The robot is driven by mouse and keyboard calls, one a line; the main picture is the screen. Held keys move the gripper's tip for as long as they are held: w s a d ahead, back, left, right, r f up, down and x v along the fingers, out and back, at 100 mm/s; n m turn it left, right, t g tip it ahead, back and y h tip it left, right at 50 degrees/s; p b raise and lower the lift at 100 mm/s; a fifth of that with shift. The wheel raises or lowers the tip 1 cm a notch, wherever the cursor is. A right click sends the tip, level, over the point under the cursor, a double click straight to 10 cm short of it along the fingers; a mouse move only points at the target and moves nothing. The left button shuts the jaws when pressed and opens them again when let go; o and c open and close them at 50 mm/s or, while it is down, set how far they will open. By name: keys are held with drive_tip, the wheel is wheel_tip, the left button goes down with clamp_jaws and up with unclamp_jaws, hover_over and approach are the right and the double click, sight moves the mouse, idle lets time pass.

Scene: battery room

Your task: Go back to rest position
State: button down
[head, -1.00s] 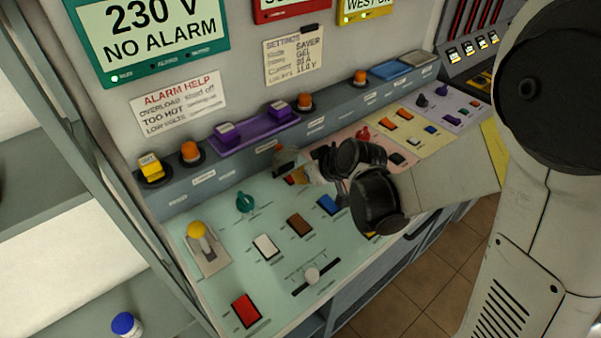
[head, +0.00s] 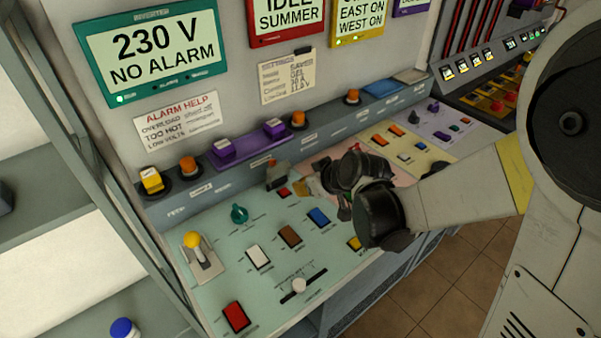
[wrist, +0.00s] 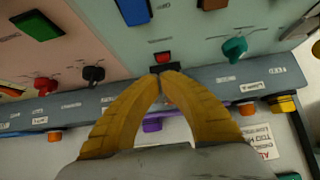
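My gripper (head: 300,186) hangs over the sloped control panel, between its pale green section (head: 210,270) and its pink section (head: 325,165). In the head view my dark wrist joints hide part of it. In the wrist view its two yellow fingers (wrist: 163,74) come together at the tips, with nothing visible between them. The tips appear just beside a small red rocker switch (wrist: 163,58) on the green section; whether they touch it I cannot tell.
A grey ledge (head: 185,205) with yellow, orange and purple buttons runs behind the panel, below wall signs. A lever with a yellow knob (head: 192,240) stands at the left. A shelf (head: 50,190) is on the far left. Open tiled floor (head: 430,285) lies right of the console.

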drive_tip(key=s+d+r+m+h, duration=0.2)
drive_tip(key=s+d+r, duration=0.3)
drive_tip(key=s, duration=0.5)
drive_tip(key=s+d+r+m+h, duration=0.3)
drive_tip(key=s+d+r+m, duration=0.1)
drive_tip(key=s+d, duration=0.6)
drive_tip(key=shift+s+r+m, duration=0.3)
drive_tip(key=shift+r+m, duration=0.1)
drive_tip(key=shift+r, duration=0.05)
drive_tip(key=shift+a, duration=0.1)
